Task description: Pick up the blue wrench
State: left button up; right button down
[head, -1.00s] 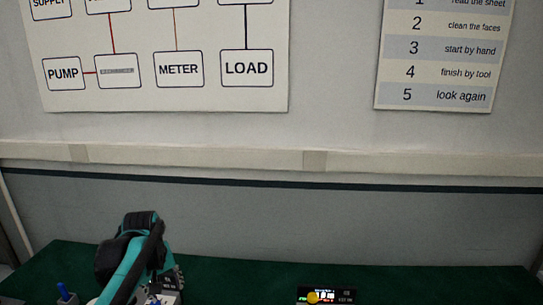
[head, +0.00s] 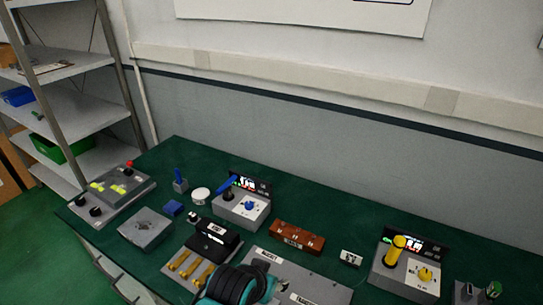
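No thing in the head view is clearly a wrench. A blue stick-like tool (head: 179,174) stands upright in a small grey holder (head: 181,186) at the back left of the green table. A blue elongated handle (head: 227,184) lies tilted on a grey unit (head: 241,211) with a lit display and a blue knob. Either could be the blue wrench; they are too small to tell. A teal and black arm link of mine shows at the bottom centre. Neither gripper shows.
Between the blue items stands a white round piece (head: 200,195). A grey box (head: 145,228), brass-coloured parts (head: 190,268) and a brown block (head: 297,237) crowd the table (head: 340,215). A yellow-handled unit (head: 405,270) stands right. Shelves (head: 75,105) stand left.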

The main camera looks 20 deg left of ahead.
aim_at(226, 190)
jog(key=l+z, duration=0.75)
jog(key=i+l+z, duration=0.1)
jog(key=z, duration=0.3)
jog(key=u, duration=0.4)
jog(key=k+u, duration=0.1)
jog(key=u, duration=0.75)
jog(key=k+u, duration=0.1)
jog(key=u, duration=0.3)
jog(key=j+u, duration=0.1)
jog(key=u, duration=0.35)
jog(key=k+u, duration=0.1)
jog(key=u, duration=0.3)
jog(key=z, duration=0.4)
jog(key=i+j+z, duration=0.15)
jog(key=z, duration=0.25)
jog(key=j+z, duration=0.45)
jog(key=i+j+z, duration=0.15)
jog(key=j+z, duration=0.55)
jog(key=j, duration=1.2)
